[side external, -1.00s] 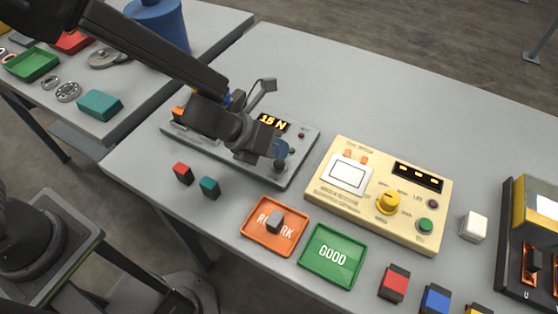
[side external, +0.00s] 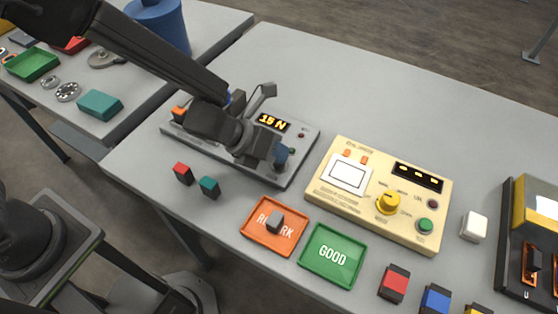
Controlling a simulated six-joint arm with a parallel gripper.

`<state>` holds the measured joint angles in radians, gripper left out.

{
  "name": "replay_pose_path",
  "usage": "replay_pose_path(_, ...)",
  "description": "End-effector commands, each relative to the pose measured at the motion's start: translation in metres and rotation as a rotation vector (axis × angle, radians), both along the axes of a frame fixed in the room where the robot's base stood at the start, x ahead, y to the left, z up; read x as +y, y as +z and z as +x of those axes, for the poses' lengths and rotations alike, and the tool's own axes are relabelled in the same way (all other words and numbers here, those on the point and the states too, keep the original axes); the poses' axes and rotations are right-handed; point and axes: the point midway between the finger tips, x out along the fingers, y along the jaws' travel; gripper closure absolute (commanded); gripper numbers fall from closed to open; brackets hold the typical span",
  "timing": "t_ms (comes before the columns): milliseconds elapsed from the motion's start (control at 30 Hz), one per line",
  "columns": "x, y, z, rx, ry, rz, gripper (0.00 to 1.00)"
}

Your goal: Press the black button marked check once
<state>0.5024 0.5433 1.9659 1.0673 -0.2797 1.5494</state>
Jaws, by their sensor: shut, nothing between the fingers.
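A grey tester (side external: 300,160) with a lit yellow display (side external: 273,122) stands at the middle left of the table. The display shows a number followed by N. My gripper (side external: 280,163) is shut and empty, low over the tester's front right part. The black check button is not clearly visible; my fingers cover the spot where a dark round knob showed earlier. I cannot tell whether the fingertips touch it. A small green lamp or button (side external: 292,150) and a dark red one (side external: 302,134) sit just right of my gripper.
A cream tester (side external: 330,190) with a yellow knob (side external: 388,202) and green button (side external: 425,226) stands to the right. An orange tray (side external: 258,240) holding a grey block and a green GOOD tray (side external: 320,270) lie in front. Red (side external: 183,173) and teal (side external: 209,187) blocks stand nearby.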

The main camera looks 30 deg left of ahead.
Motion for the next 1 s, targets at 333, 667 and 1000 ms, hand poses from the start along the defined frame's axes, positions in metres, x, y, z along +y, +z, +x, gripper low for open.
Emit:
replay_pose_path(333, 0.000, -0.005, 0.000, 0.001, 0.001, 0.001, 1.00)
replay_pose_path(667, 0.000, -0.003, 0.000, 0.000, -0.001, 0.001, 1.00)
replay_pose_path(1000, 0.000, 0.012, 0.000, -0.001, -0.001, 0.000, 1.00)
